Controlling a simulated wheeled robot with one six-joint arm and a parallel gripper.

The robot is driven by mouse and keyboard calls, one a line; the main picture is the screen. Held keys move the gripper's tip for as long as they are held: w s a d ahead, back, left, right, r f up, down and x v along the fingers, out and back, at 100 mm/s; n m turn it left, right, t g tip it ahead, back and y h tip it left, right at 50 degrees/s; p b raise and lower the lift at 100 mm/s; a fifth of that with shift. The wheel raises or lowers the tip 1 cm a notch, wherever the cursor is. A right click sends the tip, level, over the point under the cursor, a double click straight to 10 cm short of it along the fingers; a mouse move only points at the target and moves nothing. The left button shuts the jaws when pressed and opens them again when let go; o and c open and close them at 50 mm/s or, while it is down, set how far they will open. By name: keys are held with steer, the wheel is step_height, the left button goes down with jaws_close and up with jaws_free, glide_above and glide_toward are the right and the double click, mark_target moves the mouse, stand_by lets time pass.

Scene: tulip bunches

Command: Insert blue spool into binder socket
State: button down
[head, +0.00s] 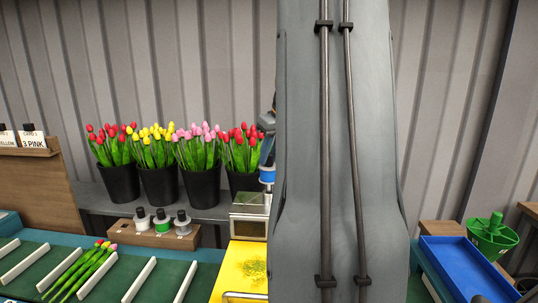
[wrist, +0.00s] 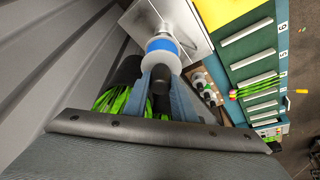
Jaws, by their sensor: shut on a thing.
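The blue spool (head: 267,174), with pale flanges and a blue band, hangs upright below my gripper (head: 268,148) in the head view. In the wrist view, my gripper's fingers (wrist: 160,82) are shut on the dark knob of the spool (wrist: 163,45). The binder, a metal box (head: 248,227) on a yellow base, stands just under the spool. Its metal top (wrist: 193,35) shows in the wrist view beside and beyond the spool. The socket is hidden behind the spool, so I cannot tell whether they touch. My arm covers the binder's right side in the head view.
A wooden rack (head: 125,232) holds other spools to the left. Black pots of tulips (head: 158,186) stand on a shelf behind. The green slotted conveyor (head: 110,279) carries a tulip bunch (head: 82,270). A blue tray (head: 465,268) and green funnel-like part (head: 492,237) stand at right.

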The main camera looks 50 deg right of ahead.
mark_target(269, 164)
steer(key=shift+f+b, duration=1)
steer(key=shift+f, duration=0.7)
steer(key=c, duration=1.4)
jaws_free()
steer(key=shift+r+p, duration=1.9)
steer(key=shift+r, duration=0.6)
